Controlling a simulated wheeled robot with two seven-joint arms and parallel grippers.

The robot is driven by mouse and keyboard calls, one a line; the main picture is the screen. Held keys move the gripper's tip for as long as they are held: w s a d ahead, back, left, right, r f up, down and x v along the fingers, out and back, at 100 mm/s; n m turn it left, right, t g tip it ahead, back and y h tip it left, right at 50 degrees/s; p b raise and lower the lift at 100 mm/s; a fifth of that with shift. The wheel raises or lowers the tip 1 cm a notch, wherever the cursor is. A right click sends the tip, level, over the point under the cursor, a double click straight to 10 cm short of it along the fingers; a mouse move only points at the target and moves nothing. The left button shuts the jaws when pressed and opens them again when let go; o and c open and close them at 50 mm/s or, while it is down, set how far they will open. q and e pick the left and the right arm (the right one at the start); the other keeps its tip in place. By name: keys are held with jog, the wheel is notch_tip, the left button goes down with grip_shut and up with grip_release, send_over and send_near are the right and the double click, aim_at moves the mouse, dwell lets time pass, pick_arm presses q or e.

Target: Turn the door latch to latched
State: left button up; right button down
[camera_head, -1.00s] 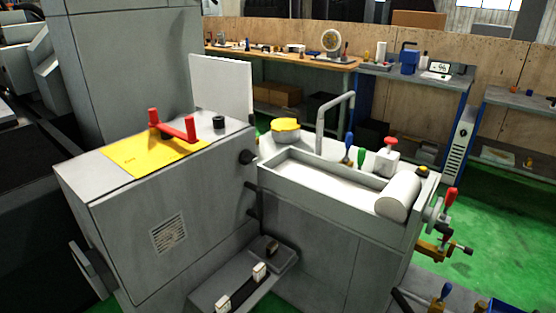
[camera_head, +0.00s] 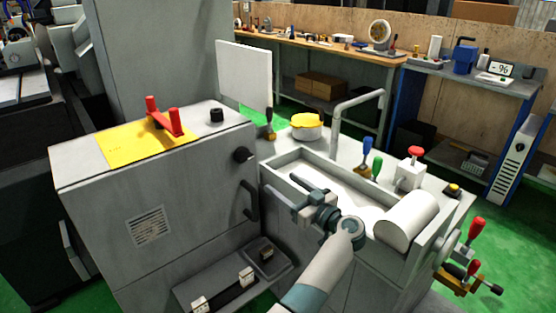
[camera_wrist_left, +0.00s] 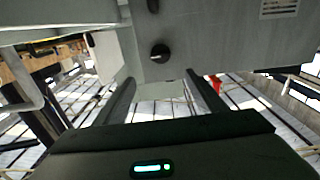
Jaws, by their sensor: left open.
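The door latch appears to be the round black knob (camera_head: 243,155) on the grey cabinet's front, near its upper right edge. In the left wrist view the knob (camera_wrist_left: 159,53) sits just beyond the fingertips, with a pale slanted mark on its face. My left gripper (camera_head: 284,189) is open and empty, right of and slightly below the knob, in front of the trough. In the wrist view the left gripper (camera_wrist_left: 160,88) has its two dark fingers spread wide, apart from the knob. My right gripper is out of view.
A black door handle (camera_head: 250,201) is below the knob. The grey cabinet (camera_head: 190,190) carries a yellow plate (camera_head: 130,145) with a red-ended lever (camera_head: 164,118). The trough (camera_head: 290,166) with a white cylinder (camera_head: 404,221) and bent pipe (camera_head: 338,125) stands at right.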

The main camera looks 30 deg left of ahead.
pick_arm(q)
send_near(248, 159)
jog(key=p+x, duration=0.1)
jog(key=x, duration=0.6)
jog(key=shift+a+r, duration=0.1)
jog(key=shift+w+a, duration=0.15)
jog(key=shift+a, duration=0.45)
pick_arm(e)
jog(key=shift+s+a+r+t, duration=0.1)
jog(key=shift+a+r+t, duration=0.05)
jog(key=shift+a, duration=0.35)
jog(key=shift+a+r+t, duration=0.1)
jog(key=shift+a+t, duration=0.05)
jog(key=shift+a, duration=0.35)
